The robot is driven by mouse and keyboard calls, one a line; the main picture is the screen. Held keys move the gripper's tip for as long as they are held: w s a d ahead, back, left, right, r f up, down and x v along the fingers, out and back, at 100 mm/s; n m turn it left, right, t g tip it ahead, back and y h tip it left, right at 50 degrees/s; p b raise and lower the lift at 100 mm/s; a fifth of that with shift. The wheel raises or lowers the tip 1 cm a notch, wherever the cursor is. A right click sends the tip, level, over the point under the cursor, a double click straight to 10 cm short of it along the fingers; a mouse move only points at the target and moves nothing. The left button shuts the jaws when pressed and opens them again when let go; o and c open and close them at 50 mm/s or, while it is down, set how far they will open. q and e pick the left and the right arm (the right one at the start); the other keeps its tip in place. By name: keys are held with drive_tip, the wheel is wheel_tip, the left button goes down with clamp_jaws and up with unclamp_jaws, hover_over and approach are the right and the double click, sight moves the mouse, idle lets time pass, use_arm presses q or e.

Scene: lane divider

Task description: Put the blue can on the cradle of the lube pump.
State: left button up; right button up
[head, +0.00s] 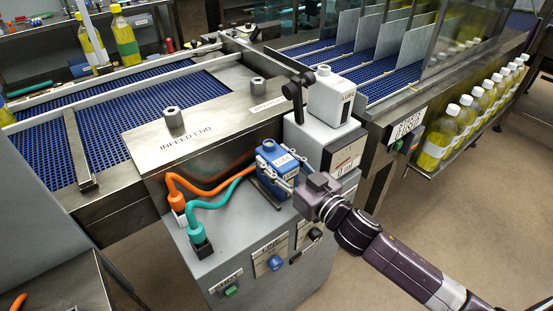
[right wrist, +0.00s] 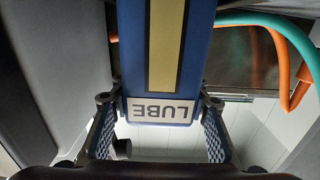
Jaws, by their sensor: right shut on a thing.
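The blue can (head: 275,153), with a LUBE label, is upright in front of the grey-white pump unit (head: 309,132). My right gripper (head: 285,178) is shut on it from the lower right. In the right wrist view the can (right wrist: 189,45) shows a yellow stripe and a LUBE label between the two fingers (right wrist: 160,108). A dark tray-like piece (head: 267,194) lies just under the can; I cannot tell whether the can rests on it. A white can (head: 326,97) with a black fitting beside it stands on top of the pump unit. My left gripper is not in view.
Orange (head: 208,188) and teal (head: 222,199) hoses curve beside the can on the left. The grey cabinet (head: 207,277) has buttons on its front. The metal infeed cover (head: 205,125) lies behind. Yellow bottles (head: 437,143) line the right side.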

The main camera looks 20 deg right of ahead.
drive_tip(key=shift+f, duration=0.1)
drive_tip(key=o, duration=1.6)
drive_tip(key=v, duration=1.2)
